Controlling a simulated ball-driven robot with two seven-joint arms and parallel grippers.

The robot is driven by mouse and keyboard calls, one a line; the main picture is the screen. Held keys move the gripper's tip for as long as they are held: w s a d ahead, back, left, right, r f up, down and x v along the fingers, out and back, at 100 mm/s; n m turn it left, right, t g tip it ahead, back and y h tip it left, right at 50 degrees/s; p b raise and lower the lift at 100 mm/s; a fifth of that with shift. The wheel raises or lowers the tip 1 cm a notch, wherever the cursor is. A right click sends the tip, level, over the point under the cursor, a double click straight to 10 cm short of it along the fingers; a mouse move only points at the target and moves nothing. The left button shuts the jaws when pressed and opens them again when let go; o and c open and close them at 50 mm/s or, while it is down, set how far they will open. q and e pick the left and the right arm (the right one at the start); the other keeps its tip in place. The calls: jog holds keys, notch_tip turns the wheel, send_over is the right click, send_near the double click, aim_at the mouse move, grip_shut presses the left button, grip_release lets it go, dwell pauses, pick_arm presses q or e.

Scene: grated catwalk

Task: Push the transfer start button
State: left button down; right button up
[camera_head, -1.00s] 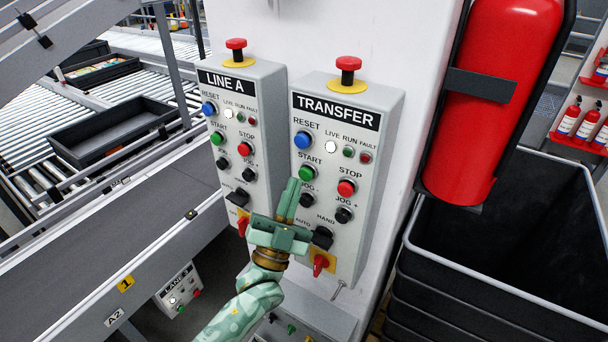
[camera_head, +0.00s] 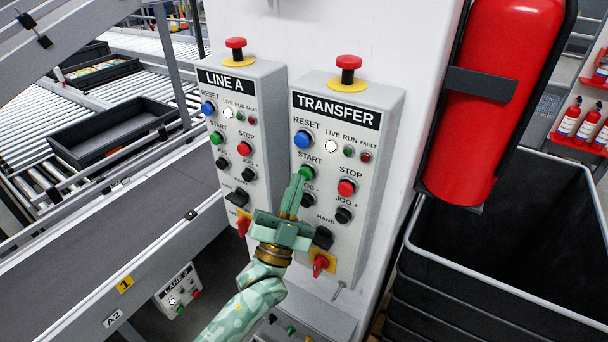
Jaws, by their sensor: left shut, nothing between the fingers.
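The TRANSFER box (camera_head: 371,137) is a light grey control panel on the white column. Its green start button (camera_head: 307,173) sits under the START label, below the blue reset button (camera_head: 303,140) and left of the red stop button (camera_head: 346,188). My left gripper (camera_head: 296,178) is green and shut, with nothing between its fingers. Its fingertips point up at the lower left edge of the start button, very close to it; I cannot tell whether they touch. The gripper partly hides the left jog knob and the selector label below. My right gripper is not in view.
The LINE A box (camera_head: 262,120) stands close on the left with similar buttons. Red mushroom buttons (camera_head: 348,63) top both boxes. A red fire extinguisher (camera_head: 490,110) and black crates (camera_head: 500,250) are at the right. A conveyor (camera_head: 120,240) runs at the left.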

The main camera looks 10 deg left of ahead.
pick_arm(q)
jog(key=shift+w+d+b, duration=0.25)
jog(key=shift+w+b, duration=0.1)
jog(key=shift+w, duration=0.3)
dwell(0.5)
jog(key=shift+s+a, duration=0.1)
jog(key=shift+s, duration=0.05)
jog(key=shift+s+a+p, duration=0.2)
jog(key=shift+s+p, duration=0.1)
jog(key=shift+s, duration=0.2)
jog(key=shift+s+a+p, duration=0.15)
jog(key=shift+s+p, duration=0.15)
jog(key=shift+s, duration=0.2)
jog(key=s, duration=0.1)
jog(key=s+a+p, duration=0.1)
jog(key=s, duration=0.1)
jog(key=s+p, duration=0.1)
jog(key=shift+s+a, duration=0.35)
dwell(0.6)
